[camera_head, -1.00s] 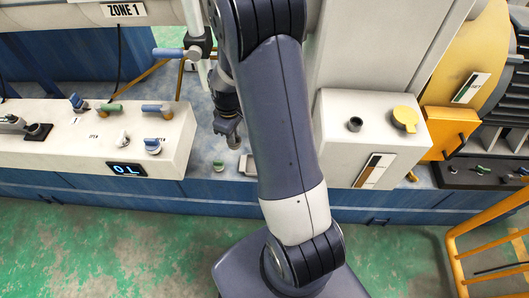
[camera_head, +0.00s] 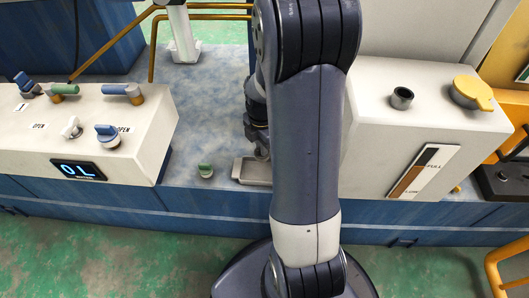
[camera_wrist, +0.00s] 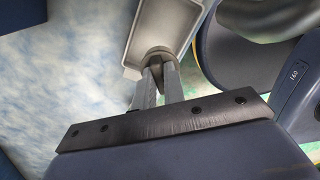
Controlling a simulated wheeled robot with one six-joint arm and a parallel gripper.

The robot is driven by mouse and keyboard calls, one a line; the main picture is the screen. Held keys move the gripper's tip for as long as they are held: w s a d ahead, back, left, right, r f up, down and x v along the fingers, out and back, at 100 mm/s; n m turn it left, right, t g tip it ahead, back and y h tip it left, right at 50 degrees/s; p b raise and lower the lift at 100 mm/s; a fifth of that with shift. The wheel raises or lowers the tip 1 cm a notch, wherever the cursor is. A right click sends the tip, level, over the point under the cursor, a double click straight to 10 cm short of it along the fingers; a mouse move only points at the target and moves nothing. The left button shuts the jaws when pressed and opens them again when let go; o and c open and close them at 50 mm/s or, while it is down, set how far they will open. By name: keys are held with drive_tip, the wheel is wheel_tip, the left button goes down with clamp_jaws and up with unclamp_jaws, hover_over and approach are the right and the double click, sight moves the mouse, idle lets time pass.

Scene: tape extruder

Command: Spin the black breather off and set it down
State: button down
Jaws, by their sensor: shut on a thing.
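My gripper (camera_head: 259,143) points down over the small pale tray (camera_head: 238,168) on the blue bench, partly hidden by my arm. In the wrist view, the two grey fingers (camera_wrist: 159,80) are shut on a small rounded thing, the breather (camera_wrist: 159,51), which looks dark grey there. The breather is at the near end of the tray (camera_wrist: 133,45) in that view. I cannot tell whether it touches the tray floor. A dark open neck (camera_head: 402,98) stands on top of the white tank at the right, with nothing on it.
A yellow cap (camera_head: 471,94) sits beside the neck on the tank (camera_head: 440,130), which has a level gauge (camera_head: 420,171). A white panel (camera_head: 40,135) with valves and a display is at the left.

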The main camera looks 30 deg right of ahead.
sight(264, 160)
drive_tip(key=shift+w+d+f+n+b, duration=0.1)
drive_tip(key=shift+d+f+n+b, duration=0.35)
drive_tip(key=shift+f, duration=0.3)
wheel_tip(264, 160, down, 6)
drive_tip(key=b, duration=0.5)
drive_tip(key=shift+f+b, duration=0.2)
drive_tip(key=shift+b, duration=0.2)
drive_tip(key=c, duration=1.4)
unclamp_jaws()
drive_tip(key=shift+r, duration=0.1)
wheel_tip(264, 160, up, 11)
drive_tip(key=p, duration=0.4)
drive_tip(key=shift+f, duration=0.2)
drive_tip(key=shift+f, duration=0.1)
